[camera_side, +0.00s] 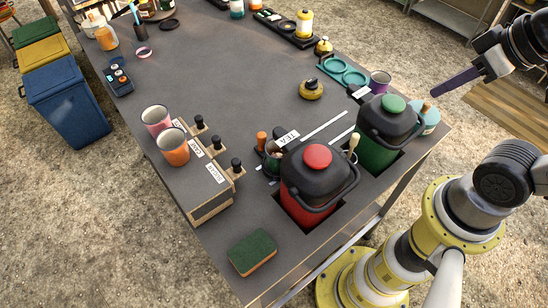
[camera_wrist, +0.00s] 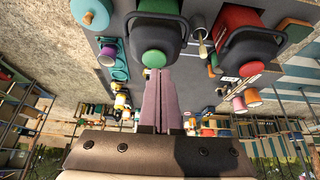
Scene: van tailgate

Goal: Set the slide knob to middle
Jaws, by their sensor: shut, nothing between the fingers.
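My gripper (camera_side: 436,95) is at the upper right of the side view, off the table's right edge, with its purple fingers shut and empty. In the wrist view its fingertips (camera_wrist: 158,72) are together, in front of the green-lidded jug (camera_wrist: 153,58). I cannot tell for sure which part is the slide knob. A small dark panel (camera_side: 118,80) with orange and pale knobs sits at the table's left edge. Black knobs (camera_side: 216,142) stand on small wooden pieces along the labelled box (camera_side: 198,190). My gripper is far from both.
The red-lidded jug (camera_side: 318,156) and the green-lidded jug (camera_side: 392,104) sit in cutouts at the near right edge. Pink and orange cups (camera_side: 173,148) stand on the box. A sponge (camera_side: 252,252) lies at the front corner. The middle of the table (camera_side: 225,75) is mostly clear.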

